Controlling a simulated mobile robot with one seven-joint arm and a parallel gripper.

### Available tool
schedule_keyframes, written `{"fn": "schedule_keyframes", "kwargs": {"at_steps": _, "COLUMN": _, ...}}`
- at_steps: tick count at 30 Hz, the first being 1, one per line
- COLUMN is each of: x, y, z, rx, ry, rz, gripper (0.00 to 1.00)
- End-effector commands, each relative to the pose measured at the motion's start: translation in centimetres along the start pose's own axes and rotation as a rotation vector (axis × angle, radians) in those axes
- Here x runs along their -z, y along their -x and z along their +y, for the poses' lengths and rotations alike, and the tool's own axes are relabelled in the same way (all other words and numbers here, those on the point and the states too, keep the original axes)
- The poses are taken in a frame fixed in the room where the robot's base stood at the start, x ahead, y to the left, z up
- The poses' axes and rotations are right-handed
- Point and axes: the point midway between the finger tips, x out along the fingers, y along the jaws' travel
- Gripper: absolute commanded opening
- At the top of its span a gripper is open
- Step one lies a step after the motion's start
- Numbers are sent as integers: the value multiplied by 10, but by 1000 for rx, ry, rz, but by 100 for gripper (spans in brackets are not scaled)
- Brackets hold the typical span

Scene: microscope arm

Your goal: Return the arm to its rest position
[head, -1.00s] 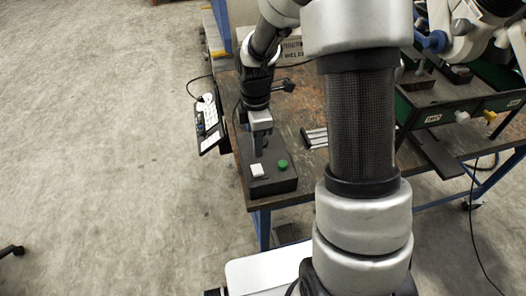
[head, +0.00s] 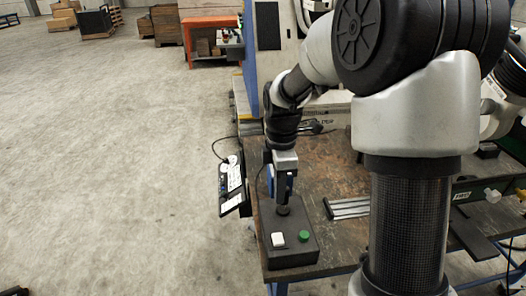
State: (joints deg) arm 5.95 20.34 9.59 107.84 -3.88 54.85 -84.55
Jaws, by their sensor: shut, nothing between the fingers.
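My arm (head: 410,200) rises at the right of the head view and bends over to the left. My gripper (head: 284,203) points down over the dark control box (head: 291,252) on the workbench. Its fingertips are close to a round dark knob or stick on top of the box; I cannot tell if they touch it. The gripper is shut with nothing held. The box has a white button (head: 278,239) and a green button (head: 304,236) on its front part.
The worn workbench (head: 335,180) carries silver rails (head: 347,208) right of the box. A panel (head: 231,184) hangs at the bench's left edge. Green bins (head: 480,187) are at the right. The concrete floor on the left is open; an orange table (head: 208,24) stands far back.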

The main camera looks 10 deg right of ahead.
Motion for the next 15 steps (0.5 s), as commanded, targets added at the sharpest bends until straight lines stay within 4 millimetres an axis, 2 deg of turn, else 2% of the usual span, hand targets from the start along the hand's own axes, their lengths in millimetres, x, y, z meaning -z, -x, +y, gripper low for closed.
{"fn": "schedule_keyframes", "kwargs": {"at_steps": 4, "x": -1, "y": 14, "z": -5, "rx": -21, "ry": -48, "rz": -5, "gripper": 0}}
{"fn": "schedule_keyframes", "kwargs": {"at_steps": 8, "x": -4, "y": 55, "z": -27, "rx": -92, "ry": -230, "rz": -10, "gripper": 0}}
{"fn": "schedule_keyframes", "kwargs": {"at_steps": 12, "x": -9, "y": 109, "z": -68, "rx": -206, "ry": -546, "rz": 22, "gripper": 0}}
{"fn": "schedule_keyframes", "kwargs": {"at_steps": 15, "x": -12, "y": 138, "z": -101, "rx": -282, "ry": -780, "rz": 75, "gripper": 0}}
